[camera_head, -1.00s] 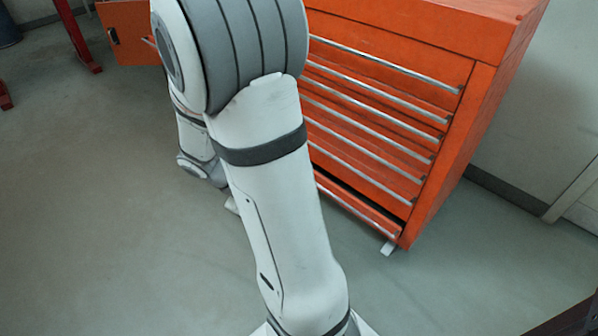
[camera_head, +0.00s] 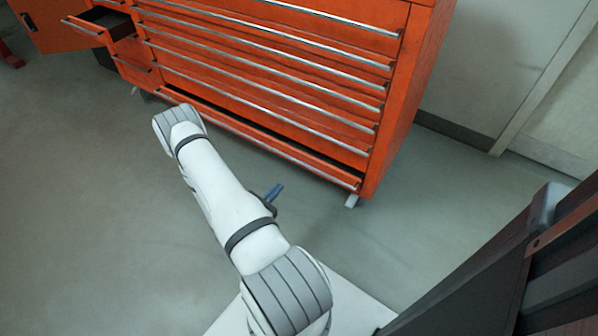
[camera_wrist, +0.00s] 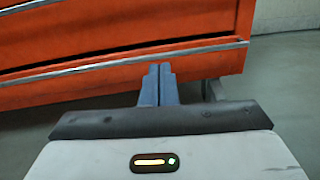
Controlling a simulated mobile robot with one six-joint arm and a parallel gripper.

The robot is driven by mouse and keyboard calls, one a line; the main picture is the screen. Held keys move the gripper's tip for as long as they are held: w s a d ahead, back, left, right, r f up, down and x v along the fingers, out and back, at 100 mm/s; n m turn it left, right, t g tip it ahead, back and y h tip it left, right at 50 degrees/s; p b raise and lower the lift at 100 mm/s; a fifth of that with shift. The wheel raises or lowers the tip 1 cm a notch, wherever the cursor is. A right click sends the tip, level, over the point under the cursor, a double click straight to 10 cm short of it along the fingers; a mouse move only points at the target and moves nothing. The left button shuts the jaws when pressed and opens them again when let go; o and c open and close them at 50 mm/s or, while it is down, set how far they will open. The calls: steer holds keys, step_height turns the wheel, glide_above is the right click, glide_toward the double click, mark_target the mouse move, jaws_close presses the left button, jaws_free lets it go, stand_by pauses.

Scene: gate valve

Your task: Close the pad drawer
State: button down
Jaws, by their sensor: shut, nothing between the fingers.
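The orange tool cabinet has a wide bottom drawer (camera_head: 270,146) that stands slightly out, with a dark gap above its front. Its front and metal handle also show in the wrist view (camera_wrist: 105,82). A small drawer (camera_head: 88,30) at the cabinet's upper left is pulled well out and looks empty inside. I cannot tell from labels which one is the pad drawer. My gripper (camera_head: 277,190) is shut and empty, low in front of the bottom drawer near its right end. In the wrist view its blue fingers (camera_wrist: 158,84) point at this drawer's front; contact cannot be told.
The other wide drawers (camera_head: 270,75) look shut. An orange door (camera_head: 58,25) hangs open at the far left. Grey floor is clear left of my arm and right of the cabinet. A dark structure (camera_head: 500,270) fills the lower right. A wall stands behind.

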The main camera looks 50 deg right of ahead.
step_height(320, 180, down, 3)
steer(key=n+t, duration=0.1)
steer(key=b, duration=0.5)
glide_toward(304, 165)
steer(key=shift+t, duration=0.3)
steer(key=d, duration=0.7)
steer(key=shift+s+r, duration=0.1)
steer(key=shift+n, duration=0.3)
